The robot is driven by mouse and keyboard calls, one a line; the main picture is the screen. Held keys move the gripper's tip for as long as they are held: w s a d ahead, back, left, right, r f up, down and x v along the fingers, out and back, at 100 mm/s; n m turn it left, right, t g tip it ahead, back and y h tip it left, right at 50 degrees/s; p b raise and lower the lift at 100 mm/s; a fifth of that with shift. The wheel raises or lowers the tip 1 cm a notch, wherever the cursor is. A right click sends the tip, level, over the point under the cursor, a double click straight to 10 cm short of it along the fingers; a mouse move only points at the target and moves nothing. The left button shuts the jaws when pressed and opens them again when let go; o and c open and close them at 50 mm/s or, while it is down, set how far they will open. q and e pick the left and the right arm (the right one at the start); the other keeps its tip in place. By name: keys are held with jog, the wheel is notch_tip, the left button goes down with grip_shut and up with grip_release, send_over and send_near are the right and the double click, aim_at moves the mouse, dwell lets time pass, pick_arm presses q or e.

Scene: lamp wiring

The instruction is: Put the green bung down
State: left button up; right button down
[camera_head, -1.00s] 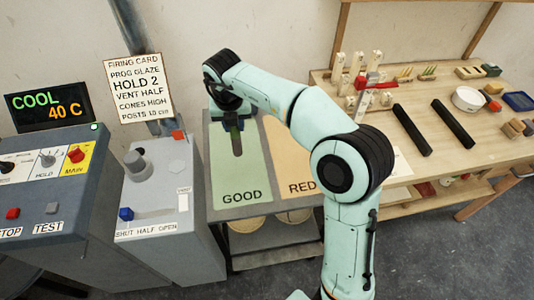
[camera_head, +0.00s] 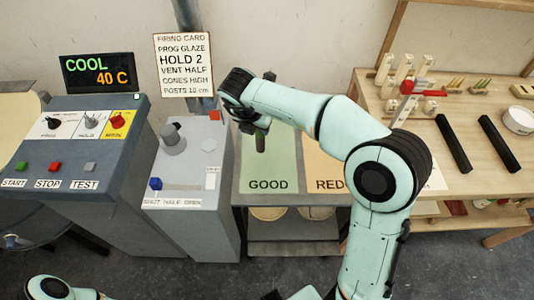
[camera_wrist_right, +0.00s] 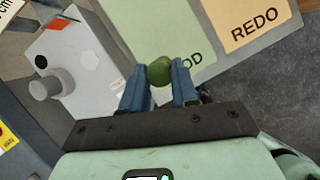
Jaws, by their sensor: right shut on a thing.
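The green bung (camera_wrist_right: 159,71) shows in the right wrist view as a round green end between my right gripper's blue fingers. My right gripper (camera_wrist_right: 160,84) is shut on it. In the head view my right gripper (camera_head: 261,142) hangs over the green GOOD mat (camera_head: 270,170), pointing down. I cannot make out the bung in the head view. The GOOD mat also lies below the bung in the wrist view (camera_wrist_right: 155,25); whether the bung touches it I cannot tell. My left gripper is not in view; only part of my left arm shows at bottom left.
The orange REDO mat (camera_head: 321,185) lies right of the GOOD mat. A grey vent box (camera_head: 185,165) with a knob and lever stands close on the left, beside the control desk (camera_head: 80,150). A wooden workbench (camera_head: 470,180) with black bars stands right.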

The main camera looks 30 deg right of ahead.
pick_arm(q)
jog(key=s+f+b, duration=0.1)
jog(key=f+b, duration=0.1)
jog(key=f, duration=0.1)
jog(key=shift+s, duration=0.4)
pick_arm(e)
notch_tip(320, 180, down, 13)
jog(key=shift+f, duration=0.2)
jog(key=shift+f, duration=0.2)
jog(key=c, duration=0.9)
grip_release()
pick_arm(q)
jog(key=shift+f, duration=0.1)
pick_arm(e)
jog(key=shift+o, duration=0.2)
jog(key=shift+r, duration=0.15)
